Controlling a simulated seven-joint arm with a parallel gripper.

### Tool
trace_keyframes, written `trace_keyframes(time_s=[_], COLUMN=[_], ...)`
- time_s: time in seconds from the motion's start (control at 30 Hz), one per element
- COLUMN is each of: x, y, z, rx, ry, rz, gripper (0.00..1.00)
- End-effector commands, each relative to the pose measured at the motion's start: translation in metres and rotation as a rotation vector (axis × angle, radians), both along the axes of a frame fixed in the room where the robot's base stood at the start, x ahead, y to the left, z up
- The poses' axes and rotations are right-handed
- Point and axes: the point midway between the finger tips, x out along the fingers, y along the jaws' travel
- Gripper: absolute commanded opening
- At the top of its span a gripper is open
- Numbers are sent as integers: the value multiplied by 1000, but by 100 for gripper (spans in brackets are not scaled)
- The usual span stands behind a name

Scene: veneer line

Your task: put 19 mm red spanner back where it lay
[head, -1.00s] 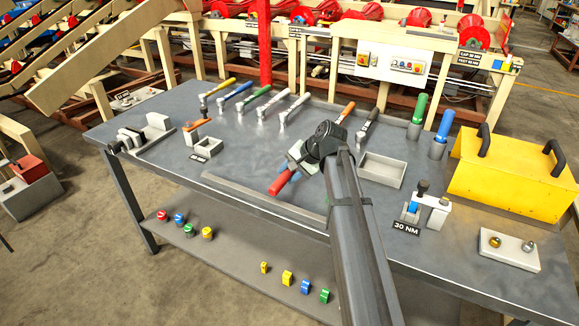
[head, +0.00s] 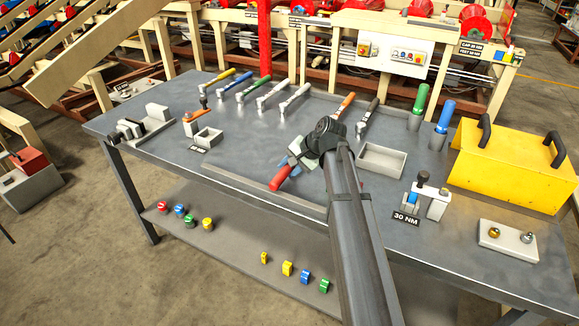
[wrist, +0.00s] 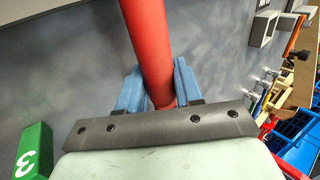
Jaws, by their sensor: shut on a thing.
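The red spanner shows as a red handle (head: 282,178) in the head view, held above the front middle of the bench. My gripper (head: 290,166) is shut on it. In the wrist view the red handle (wrist: 151,45) runs between the two blue fingers of my gripper (wrist: 157,90), which press on it from both sides. The spanner's head and size marking are hidden or out of view. A row of spanners lies at the back of the bench, with a wider gap between the last pale-handled spanner (head: 296,98) and the orange-handled spanner (head: 344,105).
An open grey tray (head: 381,163) stands right of my gripper. Further right are the 30 NM fixture (head: 432,204), a yellow toolbox (head: 512,170) and green (head: 418,106) and blue (head: 444,120) upright handles. A vice (head: 135,130) is at left.

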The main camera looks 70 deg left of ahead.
Motion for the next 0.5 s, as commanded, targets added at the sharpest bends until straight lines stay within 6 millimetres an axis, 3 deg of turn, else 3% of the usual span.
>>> trace_keyframes(time_s=[0.5], x=[0], y=[0], z=[-9], rx=[1], ry=[0], rz=[1], gripper=[0])
